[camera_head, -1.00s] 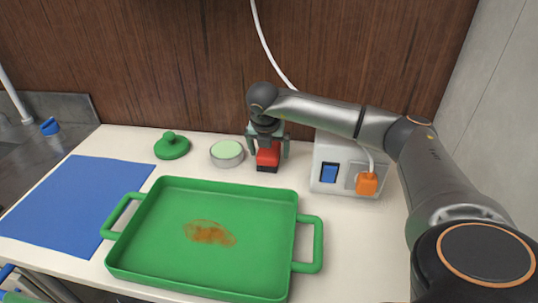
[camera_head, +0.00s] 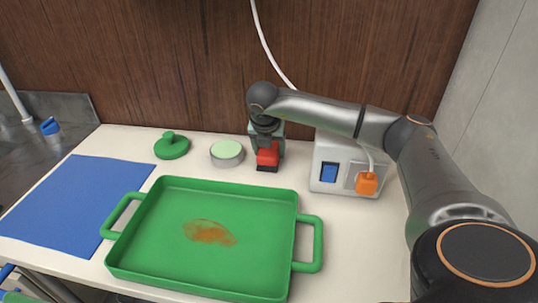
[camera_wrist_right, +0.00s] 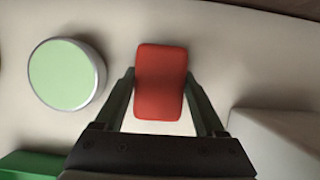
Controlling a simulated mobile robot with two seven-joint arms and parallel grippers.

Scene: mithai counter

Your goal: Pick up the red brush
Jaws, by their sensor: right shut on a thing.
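The red brush (camera_head: 267,156) stands on the cream counter behind the green tray, its dark lower edge at the counter top. In the right wrist view the brush shows as a red rounded block (camera_wrist_right: 160,80) between the two fingers. My right gripper (camera_head: 266,150) reaches down over the brush from above and is shut on it. The same gripper (camera_wrist_right: 160,98) shows in the wrist view with one finger at each side of the brush. My left gripper is not in view.
A green tray (camera_head: 230,187) with a brown stain lies in front. A round tin with a pale green top (camera_head: 227,153) and a green lid (camera_head: 172,147) are to the left. A white box (camera_head: 330,152) with an orange plug stands close right. A blue mat (camera_head: 75,205) lies left.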

